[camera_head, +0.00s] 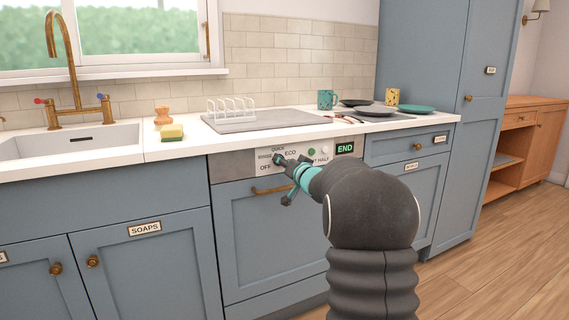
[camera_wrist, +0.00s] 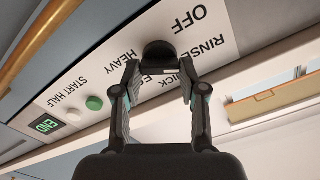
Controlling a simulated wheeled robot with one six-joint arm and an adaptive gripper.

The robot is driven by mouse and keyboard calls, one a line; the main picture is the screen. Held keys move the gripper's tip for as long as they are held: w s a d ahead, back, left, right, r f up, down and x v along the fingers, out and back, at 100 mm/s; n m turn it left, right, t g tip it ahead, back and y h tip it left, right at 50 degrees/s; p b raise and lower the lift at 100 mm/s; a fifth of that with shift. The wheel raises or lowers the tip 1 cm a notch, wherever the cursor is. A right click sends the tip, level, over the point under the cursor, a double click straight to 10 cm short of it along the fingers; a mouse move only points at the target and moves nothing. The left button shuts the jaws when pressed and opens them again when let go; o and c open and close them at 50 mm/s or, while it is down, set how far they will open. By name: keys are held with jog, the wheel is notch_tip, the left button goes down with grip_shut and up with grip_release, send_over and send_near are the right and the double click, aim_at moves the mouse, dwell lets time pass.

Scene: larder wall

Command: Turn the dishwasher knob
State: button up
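The dark round dishwasher knob (camera_wrist: 158,50) sits on the white control panel (camera_wrist: 215,32), with the words OFF, RINSE, QUICK, ECO and HEAVY around it. My gripper (camera_wrist: 160,70) is open, with one finger on each side of the knob's near edge. Small gaps show between the fingers and the knob. The panel is upside down in the wrist view. In the head view my gripper (camera_head: 285,163) is at the panel's left part and hides most of the knob. Where the knob's mark points is not clear.
A green button (camera_wrist: 94,103), a white button (camera_wrist: 74,115) and a display reading END (camera_wrist: 45,124) are on the same panel. The brass dishwasher handle (camera_head: 271,190) runs just below. The counter above holds a dish rack (camera_head: 231,108), plates and mugs.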

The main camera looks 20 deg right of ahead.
jog(key=c, duration=0.3)
jog(key=n+b, duration=0.1)
jog(key=n, duration=0.5)
jog(key=shift+a+f, duration=0.1)
jog(key=n+b, duration=0.2)
jog(key=n, duration=0.3)
jog(key=shift+a+n, duration=0.1)
jog(key=shift+n, duration=0.3)
dwell(0.4)
jog(key=o, duration=1.1)
jog(key=shift+s, duration=0.1)
